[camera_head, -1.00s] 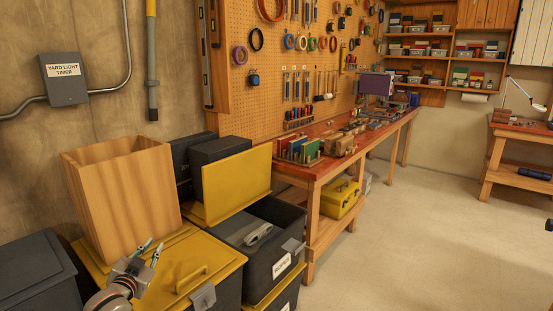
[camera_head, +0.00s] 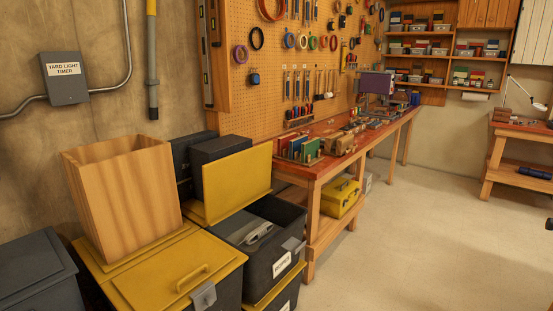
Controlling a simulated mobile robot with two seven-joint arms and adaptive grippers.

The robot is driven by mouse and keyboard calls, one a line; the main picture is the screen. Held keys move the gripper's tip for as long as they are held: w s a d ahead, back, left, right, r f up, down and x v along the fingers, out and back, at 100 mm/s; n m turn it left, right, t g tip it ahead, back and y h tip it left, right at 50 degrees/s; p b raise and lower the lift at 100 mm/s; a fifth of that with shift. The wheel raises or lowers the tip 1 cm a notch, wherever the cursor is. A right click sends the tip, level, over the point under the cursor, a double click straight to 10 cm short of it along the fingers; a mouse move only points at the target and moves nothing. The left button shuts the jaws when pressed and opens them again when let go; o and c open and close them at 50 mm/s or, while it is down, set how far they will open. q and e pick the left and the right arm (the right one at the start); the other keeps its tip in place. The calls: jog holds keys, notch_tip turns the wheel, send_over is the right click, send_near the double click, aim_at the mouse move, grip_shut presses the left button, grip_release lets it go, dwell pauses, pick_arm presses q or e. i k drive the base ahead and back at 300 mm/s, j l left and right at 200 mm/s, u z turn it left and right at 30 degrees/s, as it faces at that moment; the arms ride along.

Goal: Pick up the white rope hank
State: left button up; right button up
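My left gripper is out of view. No fingers of my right gripper show; only small dark bits appear at the right edge.
An upright yellow lid (camera_head: 237,185) stands behind the open bin. A red-topped workbench (camera_head: 318,172) adjoins it. The floor (camera_head: 430,230) at right is clear.

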aim_at(264, 229)
jog(key=i+l+u, duration=0.35)
jog(key=i+l, duration=0.15)
jog(key=i, duration=0.15)
jog(key=i+l+u, duration=0.4)
jog(key=i+l, duration=0.25)
